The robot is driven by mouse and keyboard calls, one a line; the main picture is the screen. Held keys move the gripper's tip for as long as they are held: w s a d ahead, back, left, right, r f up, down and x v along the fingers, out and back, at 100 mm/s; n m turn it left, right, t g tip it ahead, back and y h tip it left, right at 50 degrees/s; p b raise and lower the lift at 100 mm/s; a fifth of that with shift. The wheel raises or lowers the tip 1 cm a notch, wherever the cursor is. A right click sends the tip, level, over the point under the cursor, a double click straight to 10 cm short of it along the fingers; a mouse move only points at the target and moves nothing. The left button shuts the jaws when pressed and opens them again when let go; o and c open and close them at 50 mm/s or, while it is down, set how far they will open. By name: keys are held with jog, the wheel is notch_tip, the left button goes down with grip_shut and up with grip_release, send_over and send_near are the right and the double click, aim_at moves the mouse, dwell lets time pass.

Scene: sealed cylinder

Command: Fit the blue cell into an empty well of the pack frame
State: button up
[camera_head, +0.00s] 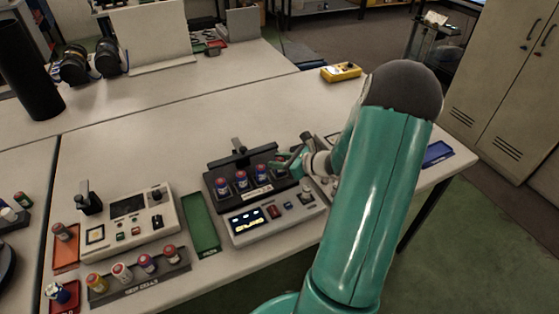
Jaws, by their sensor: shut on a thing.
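The pack frame (258,189) is a dark block on a grey tester unit at the middle of the bench. Three blue cells with reddish tops stand upright in its row: a left one (222,186), a middle one (241,180) and a right one (261,172). My gripper (281,160), teal and grey, is at the right end of the row, its jaws shut on the blue cell. The fingers mostly hide the held cell and the well below, so I cannot tell how far in it sits.
A panel with a screen (128,212), a green tray (201,222), a rack of several cells (140,277), an orange tray (66,252) and a red tray (66,299) are on the left. A yellow meter (341,72) lies behind. A blue tray (437,153) is right.

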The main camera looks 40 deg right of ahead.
jog(key=shift+f, duration=0.25)
jog(key=o, duration=0.7)
